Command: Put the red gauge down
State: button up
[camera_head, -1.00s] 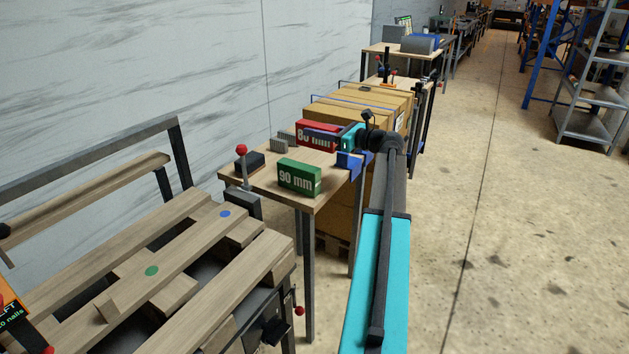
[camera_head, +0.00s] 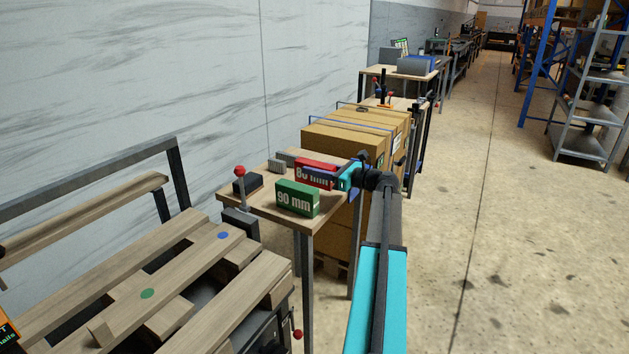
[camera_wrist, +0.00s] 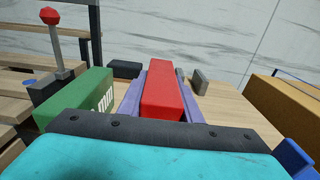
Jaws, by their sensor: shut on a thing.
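The red gauge, marked "80 mm" (camera_head: 316,166), is over the small wooden table (camera_head: 262,205) in the head view, behind the green 90 mm gauge (camera_head: 297,197). My gripper (camera_head: 330,175) reaches in from the right and is shut on the red gauge. In the wrist view the red gauge (camera_wrist: 164,98) lies lengthwise between the purple-blue fingers of my gripper (camera_wrist: 162,92). Its far end points toward the wall. The green gauge (camera_wrist: 78,100) stands just left of the fingers. I cannot tell whether the red gauge's underside touches the tabletop.
Small grey blocks (camera_head: 277,166) and a dark block (camera_head: 248,184) sit toward the table's back and left. A red-knobbed lever (camera_head: 240,172) rises at the left edge. Strapped cardboard boxes (camera_head: 345,140) stand behind. A wooden pallet (camera_head: 180,265) lies front left.

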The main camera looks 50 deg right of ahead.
aim_at(315, 179)
dwell(0.3)
jog(key=shift+f, duration=1.85)
jog(key=shift+f, duration=0.15)
jog(key=o, duration=1.2)
jog(key=shift+r, duration=0.2)
jog(key=v, duration=1.2)
jog(key=shift+f, duration=0.1)
